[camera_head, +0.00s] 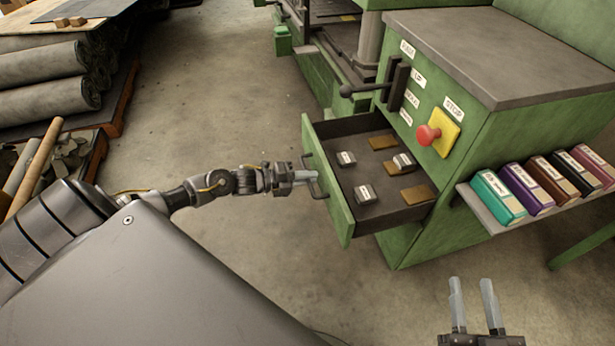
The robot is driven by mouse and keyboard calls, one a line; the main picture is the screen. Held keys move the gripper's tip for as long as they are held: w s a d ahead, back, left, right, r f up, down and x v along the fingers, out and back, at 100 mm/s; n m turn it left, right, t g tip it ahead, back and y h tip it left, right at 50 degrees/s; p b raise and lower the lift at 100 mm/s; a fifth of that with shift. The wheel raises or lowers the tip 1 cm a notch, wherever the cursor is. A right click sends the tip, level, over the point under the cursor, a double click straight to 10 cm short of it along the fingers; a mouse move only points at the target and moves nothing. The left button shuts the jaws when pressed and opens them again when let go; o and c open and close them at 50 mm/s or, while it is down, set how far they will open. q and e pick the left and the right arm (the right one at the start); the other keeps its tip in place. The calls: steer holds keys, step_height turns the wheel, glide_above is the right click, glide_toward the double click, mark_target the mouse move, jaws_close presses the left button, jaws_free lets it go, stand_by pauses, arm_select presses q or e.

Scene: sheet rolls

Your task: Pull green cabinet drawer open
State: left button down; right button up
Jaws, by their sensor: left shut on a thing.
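The green cabinet (470,150) stands at the right with a dark grey top. Its drawer (344,208) is pulled out toward the left, and its inside shows. Several small grey blocks and brown pieces lie in it. The drawer has a dark bar handle (316,190) on its green front. My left gripper (306,177) is shut on this handle, its arm reaching in from the left. My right gripper (474,300) is at the bottom right, empty, its two fingers apart and pointing up, in front of the cabinet.
A shelf on the cabinet's side holds several coloured boxes (499,198). The front panel has a red stop button (428,134) and a black lever (362,90). Grey sheet rolls (45,80) lie on a pallet at the left. The concrete floor (225,90) between is clear.

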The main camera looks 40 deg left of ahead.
arm_select(q)
steer(key=c, duration=1.6)
jaws_free()
steer(key=shift+o, duration=0.2)
